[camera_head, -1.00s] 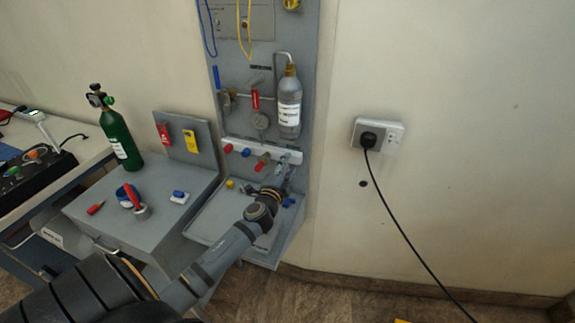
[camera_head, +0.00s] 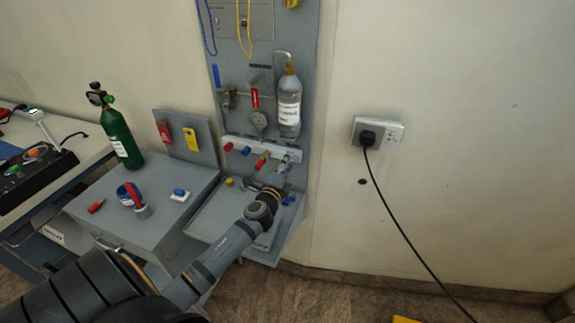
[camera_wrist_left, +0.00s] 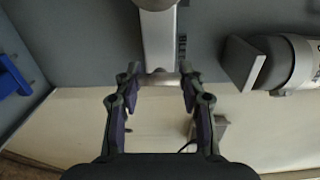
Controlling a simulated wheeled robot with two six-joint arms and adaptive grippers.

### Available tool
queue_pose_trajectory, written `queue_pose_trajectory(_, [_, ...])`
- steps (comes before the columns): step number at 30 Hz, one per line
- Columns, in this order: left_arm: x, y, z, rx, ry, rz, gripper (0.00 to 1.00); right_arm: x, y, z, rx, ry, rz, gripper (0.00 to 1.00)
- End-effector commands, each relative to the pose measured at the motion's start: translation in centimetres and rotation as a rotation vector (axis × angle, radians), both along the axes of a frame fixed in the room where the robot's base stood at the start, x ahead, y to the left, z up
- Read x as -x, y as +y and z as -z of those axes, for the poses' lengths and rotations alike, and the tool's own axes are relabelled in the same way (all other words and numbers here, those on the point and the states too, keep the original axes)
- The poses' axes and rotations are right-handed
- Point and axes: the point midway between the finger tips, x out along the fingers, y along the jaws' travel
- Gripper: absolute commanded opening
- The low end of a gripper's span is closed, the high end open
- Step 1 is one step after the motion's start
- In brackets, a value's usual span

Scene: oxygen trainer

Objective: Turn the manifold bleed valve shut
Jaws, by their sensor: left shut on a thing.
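The manifold bleed valve (camera_head: 284,163) is a silver fitting at the right end of the white manifold bar, low on the grey panel in the head view. My left gripper (camera_head: 281,181) is just below it and partly hides it. In the left wrist view, a grey cross-bar handle (camera_wrist_left: 160,77) lies between the fingertips of my left gripper (camera_wrist_left: 159,84). The fingers are shut on this handle, one at each end. A pale stem or bar runs up from the handle, beside partly hidden lettering. My right gripper is in neither view.
Red and blue knobs (camera_head: 246,151) sit along the manifold bar, left of the valve. A grey tray (camera_head: 205,222) lies below. A wall socket with a black cable (camera_head: 376,135) is at right.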

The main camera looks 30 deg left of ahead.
Motion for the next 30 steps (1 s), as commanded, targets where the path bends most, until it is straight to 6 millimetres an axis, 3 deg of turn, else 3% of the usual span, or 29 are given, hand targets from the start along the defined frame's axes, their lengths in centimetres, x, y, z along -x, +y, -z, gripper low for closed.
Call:
queue_pose_trajectory(4, [0.0, 0.0, 0.0, -0.002, 0.000, -0.001, 0.09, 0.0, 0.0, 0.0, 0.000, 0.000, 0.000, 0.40])
queue_pose_trajectory(5, [0.0, 0.0, 0.0, -0.002, 0.000, -0.001, 0.44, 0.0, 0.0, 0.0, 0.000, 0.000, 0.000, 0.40])
queue_pose_trajectory(9, [0.0, 0.0, 0.0, -0.001, 0.000, 0.000, 0.63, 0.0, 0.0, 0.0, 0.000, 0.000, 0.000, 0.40])
queue_pose_trajectory(20, [0.4, -0.1, 0.0, 0.000, 0.000, 0.000, 0.64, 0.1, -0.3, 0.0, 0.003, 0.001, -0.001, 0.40])
queue_pose_trajectory(23, [1.8, -0.4, 0.2, -0.001, 0.003, 0.000, 0.64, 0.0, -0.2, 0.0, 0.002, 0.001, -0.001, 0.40])
queue_pose_trajectory(30, [7.5, -1.8, 0.2, -0.003, 0.005, 0.002, 0.64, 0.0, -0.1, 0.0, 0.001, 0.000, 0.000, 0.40])
